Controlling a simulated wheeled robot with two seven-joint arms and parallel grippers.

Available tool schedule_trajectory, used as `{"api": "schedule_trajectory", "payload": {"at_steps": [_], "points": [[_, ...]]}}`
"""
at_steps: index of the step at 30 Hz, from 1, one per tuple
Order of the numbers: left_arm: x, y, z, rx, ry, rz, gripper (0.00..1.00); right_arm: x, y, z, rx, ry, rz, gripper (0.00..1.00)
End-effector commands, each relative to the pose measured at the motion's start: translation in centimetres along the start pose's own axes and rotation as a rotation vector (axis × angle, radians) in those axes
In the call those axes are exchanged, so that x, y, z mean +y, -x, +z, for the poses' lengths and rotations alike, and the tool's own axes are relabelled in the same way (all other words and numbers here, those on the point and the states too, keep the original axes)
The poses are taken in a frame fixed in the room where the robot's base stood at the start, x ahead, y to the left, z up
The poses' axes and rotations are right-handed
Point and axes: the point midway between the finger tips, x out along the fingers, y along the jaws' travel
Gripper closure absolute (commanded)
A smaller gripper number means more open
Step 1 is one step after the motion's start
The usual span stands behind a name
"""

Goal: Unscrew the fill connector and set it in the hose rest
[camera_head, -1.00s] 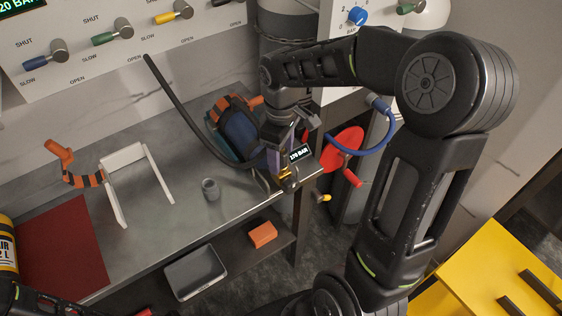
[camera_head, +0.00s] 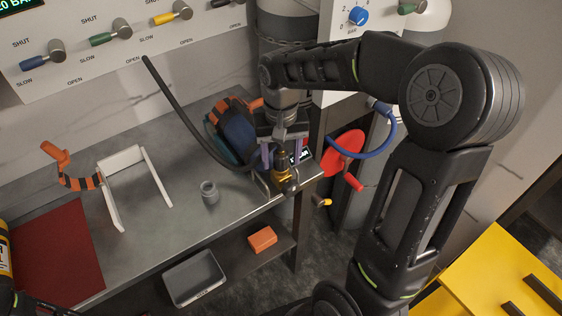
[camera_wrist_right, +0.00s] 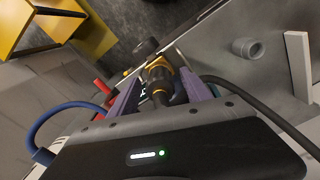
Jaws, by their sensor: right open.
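The brass-and-black fill connector (camera_head: 283,168) stands at the bench's right end, in front of a small display (camera_head: 301,155). A black hose (camera_head: 190,118) runs down towards it from the upper left. My right gripper (camera_head: 284,160) is open, its purple fingers on either side of the connector. The right wrist view shows the connector (camera_wrist_right: 160,75) between the spread fingers (camera_wrist_right: 160,95); whether they touch it I cannot tell. A small grey cup (camera_head: 209,193), possibly the hose rest, stands empty on the bench. My left gripper is out of view.
A white frame (camera_head: 113,204) and an orange clamp-like tool (camera_head: 58,160) are left of the cup. A blue-and-orange bundle (camera_head: 236,130) lies behind the connector. A red handwheel (camera_head: 344,152) and a blue hose (camera_head: 378,150) are to the right. A grey bin (camera_head: 194,278) sits below.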

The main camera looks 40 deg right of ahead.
Motion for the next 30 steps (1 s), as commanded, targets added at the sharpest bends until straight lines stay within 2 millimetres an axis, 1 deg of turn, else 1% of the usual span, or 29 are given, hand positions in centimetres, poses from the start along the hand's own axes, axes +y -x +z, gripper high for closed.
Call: {"api": "schedule_trajectory", "payload": {"at_steps": [3, 6, 9, 15, 30], "points": [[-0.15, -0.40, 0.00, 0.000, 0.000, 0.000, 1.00, -0.06, -0.08, -0.01, 0.001, -0.199, 0.000, 0.44], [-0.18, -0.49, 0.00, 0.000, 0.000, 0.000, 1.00, -0.05, -0.03, -0.02, 0.001, -0.318, 0.000, 0.44], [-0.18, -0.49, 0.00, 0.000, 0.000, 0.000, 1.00, -0.03, 0.02, -0.02, 0.001, -0.367, 0.000, 0.44], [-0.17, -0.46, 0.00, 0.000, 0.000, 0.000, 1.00, -0.01, 0.04, -0.02, 0.001, -0.370, 0.000, 0.44], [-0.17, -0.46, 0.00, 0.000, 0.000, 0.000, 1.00, -0.02, 0.03, -0.02, 0.001, -0.367, 0.000, 0.85]]}}
